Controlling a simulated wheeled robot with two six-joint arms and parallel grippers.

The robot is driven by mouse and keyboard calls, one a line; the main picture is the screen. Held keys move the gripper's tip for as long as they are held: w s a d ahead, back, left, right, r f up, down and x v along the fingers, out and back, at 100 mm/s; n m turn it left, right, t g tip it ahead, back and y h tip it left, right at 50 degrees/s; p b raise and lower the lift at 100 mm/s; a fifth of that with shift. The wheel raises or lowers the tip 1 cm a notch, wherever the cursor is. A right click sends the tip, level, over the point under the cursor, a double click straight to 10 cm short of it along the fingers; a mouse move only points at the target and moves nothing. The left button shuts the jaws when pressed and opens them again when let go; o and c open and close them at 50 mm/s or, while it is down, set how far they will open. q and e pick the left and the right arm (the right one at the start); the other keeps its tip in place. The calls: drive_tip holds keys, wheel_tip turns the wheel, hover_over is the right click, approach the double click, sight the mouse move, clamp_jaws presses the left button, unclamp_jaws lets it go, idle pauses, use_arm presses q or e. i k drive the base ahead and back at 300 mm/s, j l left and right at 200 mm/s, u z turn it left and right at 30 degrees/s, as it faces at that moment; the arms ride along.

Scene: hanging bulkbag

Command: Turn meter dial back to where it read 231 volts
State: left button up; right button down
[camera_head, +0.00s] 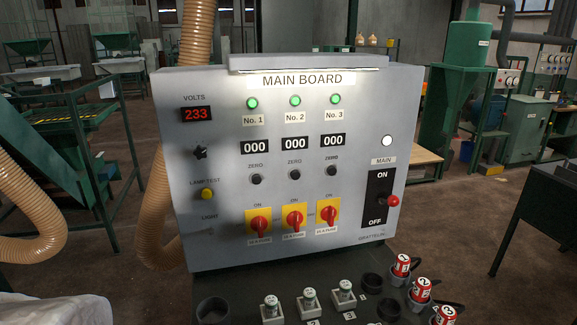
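The main board (370,95) is a grey upright panel in the middle of the head view. Its volts display (196,114) at the upper left shows 233 in red digits. Just below it is a small black star-shaped knob (200,152), which looks like the dial; no scale marks are readable around it. Neither of my grippers is in view, and nothing touches the knob.
Below the knob are a yellow lamp test button (207,194) and a small light switch (210,231). Red rotary switches on yellow plates (259,222) and a red-knobbed main lever (393,201) are farther right. Plugs and sockets (309,300) cover the dark ledge below.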

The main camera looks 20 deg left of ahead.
sight(201, 153)
drive_tip(key=l+u, duration=1.1)
drive_tip(key=l, duration=0.2)
